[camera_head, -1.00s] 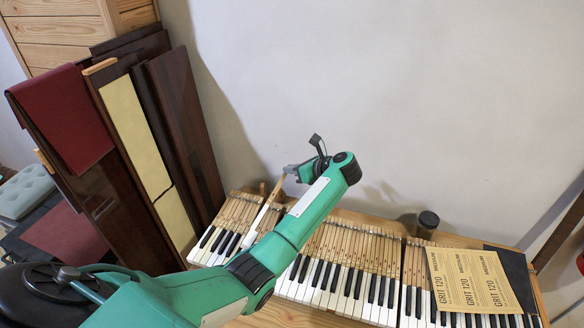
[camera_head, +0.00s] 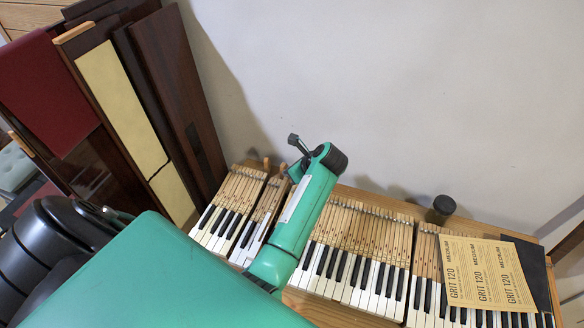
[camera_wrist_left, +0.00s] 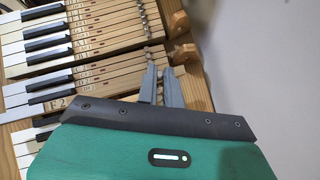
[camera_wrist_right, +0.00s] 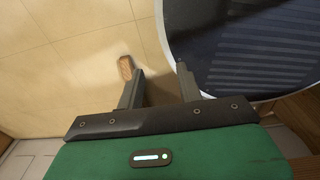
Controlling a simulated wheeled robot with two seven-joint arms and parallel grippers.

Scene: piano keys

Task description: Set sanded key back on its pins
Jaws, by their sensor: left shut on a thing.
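The key set (camera_head: 335,240) lies on a wooden bench. In the left wrist view, my left gripper (camera_wrist_left: 160,72) is over the pin end of the bass keys, its two fingers close together. It is shut on a piano key, a long wooden stick with a white front; a key labelled E2 (camera_wrist_left: 60,103) runs in beneath the fingers. It lies about level with its neighbours; whether it is seated on its pins is hidden. In the head view my arm covers much of this spot. My right gripper (camera_wrist_right: 158,80) is open, away from the keys, over a tiled floor.
Sandpaper sheets (camera_head: 490,275) lie over the right-hand keys. A dark jar (camera_head: 441,208) stands behind the keys. Dark wood panels (camera_head: 165,85) lean on the wall at the left. A dark round-edged surface (camera_wrist_right: 245,50) lies beside the right gripper.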

